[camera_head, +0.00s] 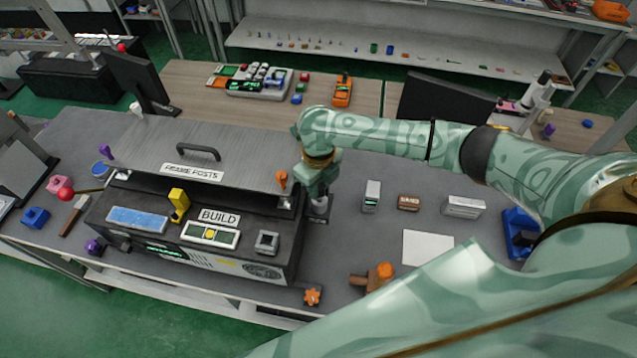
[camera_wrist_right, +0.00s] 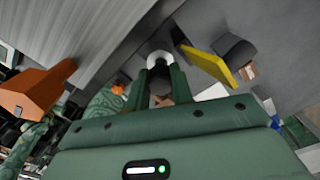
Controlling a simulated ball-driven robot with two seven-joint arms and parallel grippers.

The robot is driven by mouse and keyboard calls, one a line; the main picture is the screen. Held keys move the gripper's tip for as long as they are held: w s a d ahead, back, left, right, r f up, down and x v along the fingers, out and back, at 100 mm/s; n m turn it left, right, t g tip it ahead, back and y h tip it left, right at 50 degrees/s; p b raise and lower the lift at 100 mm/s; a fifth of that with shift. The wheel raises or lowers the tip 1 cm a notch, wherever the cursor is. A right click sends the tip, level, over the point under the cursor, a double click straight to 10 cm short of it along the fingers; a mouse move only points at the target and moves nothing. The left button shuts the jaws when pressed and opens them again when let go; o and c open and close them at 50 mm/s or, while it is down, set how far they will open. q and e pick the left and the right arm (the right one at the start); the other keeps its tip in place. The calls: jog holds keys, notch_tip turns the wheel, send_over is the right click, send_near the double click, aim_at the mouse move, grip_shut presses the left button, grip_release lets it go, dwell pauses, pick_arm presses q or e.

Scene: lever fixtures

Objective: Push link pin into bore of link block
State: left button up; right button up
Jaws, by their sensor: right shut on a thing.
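My right gripper (camera_head: 319,200) points down onto the grey bench just right of the black BUILD fixture (camera_head: 195,262). In the right wrist view its green fingers (camera_wrist_right: 160,85) are closed on a small part with a pale round end (camera_wrist_right: 160,59). I cannot tell for sure whether this part is the link pin. A dark base with a pale face (camera_head: 320,207) shows at the fingertips in the head view. I cannot make out a bore or say which piece is the link block. My left gripper is not in view.
The FRAME POSTS lid (camera_head: 205,150) and an orange knob (camera_head: 281,179) are close left of the gripper. A grey block (camera_head: 372,196), a brown SAND block (camera_head: 409,202) and a white sheet (camera_head: 428,247) are to the right. Bare bench lies between them.

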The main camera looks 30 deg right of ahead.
jog(key=shift+f+b, duration=0.4)
jog(key=shift+f, duration=0.3)
jog(key=shift+r, duration=0.15)
jog(key=shift+r+p, duration=1.4)
jog(key=shift+p, duration=0.2)
jog(key=shift+p, duration=0.3)
jog(key=shift+p, duration=0.35)
dwell(0.3)
